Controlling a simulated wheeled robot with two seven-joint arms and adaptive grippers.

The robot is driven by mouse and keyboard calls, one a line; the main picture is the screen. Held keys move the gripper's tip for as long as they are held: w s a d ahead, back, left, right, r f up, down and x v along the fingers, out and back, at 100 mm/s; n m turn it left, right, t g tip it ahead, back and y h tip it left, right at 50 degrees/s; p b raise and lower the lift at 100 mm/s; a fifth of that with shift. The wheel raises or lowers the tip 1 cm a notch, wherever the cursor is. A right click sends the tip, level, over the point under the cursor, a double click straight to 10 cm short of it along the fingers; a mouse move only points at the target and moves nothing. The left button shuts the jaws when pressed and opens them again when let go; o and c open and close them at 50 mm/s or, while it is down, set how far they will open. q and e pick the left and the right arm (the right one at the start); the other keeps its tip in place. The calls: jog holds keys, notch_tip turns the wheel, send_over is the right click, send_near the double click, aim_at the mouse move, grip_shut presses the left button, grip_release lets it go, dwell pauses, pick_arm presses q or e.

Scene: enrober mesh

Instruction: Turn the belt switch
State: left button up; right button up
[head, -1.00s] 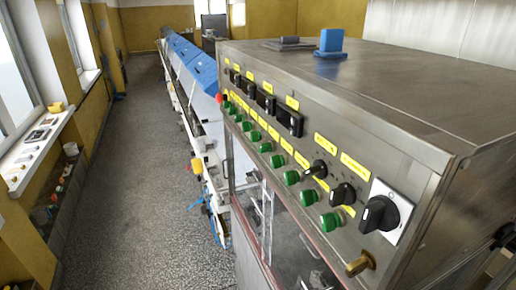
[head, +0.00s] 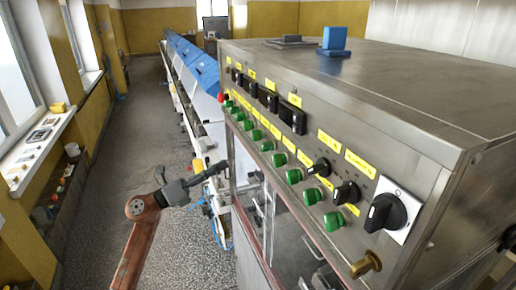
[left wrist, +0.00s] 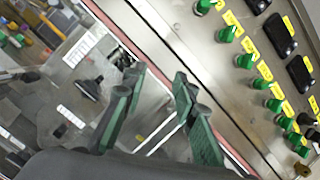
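A steel cabinet's control panel (head: 300,148) carries a row of green knobs (head: 294,176), black rotary knobs (head: 346,192) and a large black rotary switch (head: 383,212) on a white plate. Yellow labels mark them, too small to read, so I cannot tell which one is the belt switch. My left gripper (head: 212,170) is left of the panel's far end, apart from it. In the left wrist view its two dark green fingers (left wrist: 158,82) are spread with nothing between them; green knobs (left wrist: 245,62) show to their right. My right gripper is out of view.
A long line of blue-covered machinery (head: 185,58) runs behind the cabinet. A blue object (head: 334,41) stands on the cabinet top. A brass knob (head: 366,264) sticks out at the near lower corner. The grey floor (head: 125,110) at left is open.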

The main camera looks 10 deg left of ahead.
pick_arm(q)
jog(key=s+d+r+m+g, duration=0.4)
jog(key=s+d+r+m, duration=0.2)
jog(key=s+r+m, duration=0.4)
jog(key=m+y, duration=0.1)
jog(key=m, duration=0.3)
send_near(263, 147)
jog(key=x, duration=0.2)
jog(key=p+x, duration=0.1)
jog(key=x, duration=0.6)
jog(key=shift+w, duration=0.1)
jog(key=shift+a, duration=0.1)
jog(key=shift+c, duration=0.2)
grip_shut()
